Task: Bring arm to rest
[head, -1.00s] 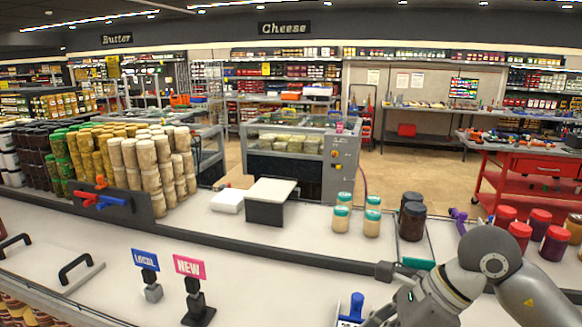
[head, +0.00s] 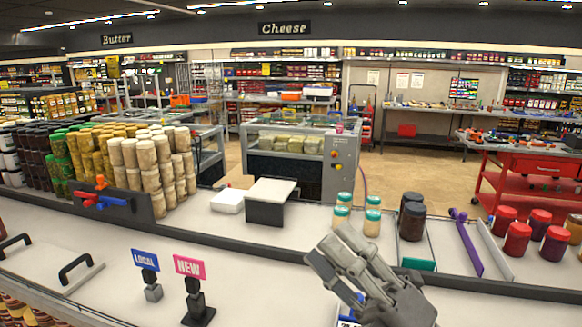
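My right gripper (head: 328,246) is in the lower right middle of the head view, above the white counter. Its fingers point up and to the left and look spread apart, with nothing seen between them. My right arm behind it runs out of the bottom of the picture. My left gripper is not in view. A purple tool with a long handle (head: 467,243) lies on the counter to the right, apart from the gripper. The gripper and wrist hide part of the counter and most of a blue item (head: 348,322) at the bottom edge.
Teal-lidded jars (head: 372,222), dark jars (head: 412,220) and red-lidded jars (head: 517,238) stand behind and right of the gripper. A pink "NEW" sign (head: 189,267) and blue "LOCAL" sign (head: 146,260) stand left. The counter (head: 260,285) between signs and gripper is clear.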

